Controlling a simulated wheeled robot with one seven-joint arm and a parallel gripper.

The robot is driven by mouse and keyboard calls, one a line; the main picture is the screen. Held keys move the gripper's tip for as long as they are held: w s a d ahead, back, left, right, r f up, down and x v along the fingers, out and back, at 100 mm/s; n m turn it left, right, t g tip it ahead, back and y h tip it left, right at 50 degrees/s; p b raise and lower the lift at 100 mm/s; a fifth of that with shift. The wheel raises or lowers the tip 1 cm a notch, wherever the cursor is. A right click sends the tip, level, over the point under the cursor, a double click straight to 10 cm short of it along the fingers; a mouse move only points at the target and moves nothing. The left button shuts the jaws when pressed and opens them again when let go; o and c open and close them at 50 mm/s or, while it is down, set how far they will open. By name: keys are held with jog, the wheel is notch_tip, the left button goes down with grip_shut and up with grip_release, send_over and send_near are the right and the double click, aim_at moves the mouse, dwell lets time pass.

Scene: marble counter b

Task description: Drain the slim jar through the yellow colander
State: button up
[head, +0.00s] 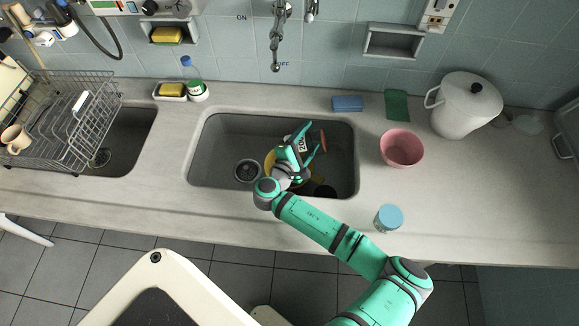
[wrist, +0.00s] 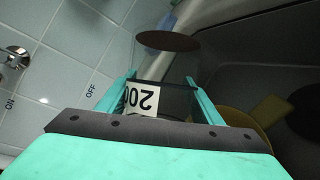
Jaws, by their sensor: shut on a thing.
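My gripper (head: 304,150) is over the right part of the large sink, shut on the slim jar (wrist: 142,99), a clear vessel with a white "200" label. In the head view the jar (head: 302,143) looks tilted, largely covered by the fingers. A reddish-brown disc (wrist: 167,41) shows at its far end; I cannot tell whether it is contents or base. The yellow colander (head: 270,160) is in the sink below my gripper, mostly hidden by my arm. Its yellow edge also shows in the wrist view (wrist: 236,116). I cannot see any liquid flowing.
A pink bowl (head: 402,148) and a blue-topped container (head: 388,218) stand right of the sink (head: 220,133). A white pot (head: 467,104) is farther right. A blue sponge (head: 348,103) lies behind the sink, and the faucet (head: 276,40) hangs above. A dish rack (head: 60,115) is left.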

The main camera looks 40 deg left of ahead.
jog(key=shift+s+r, duration=0.15)
jog(key=shift+r, duration=0.4)
jog(key=shift+s+a+r+n+t, duration=0.1)
jog(key=shift+a+n+t, duration=0.15)
jog(key=shift+n+t, duration=0.2)
jog(key=shift+d, duration=0.1)
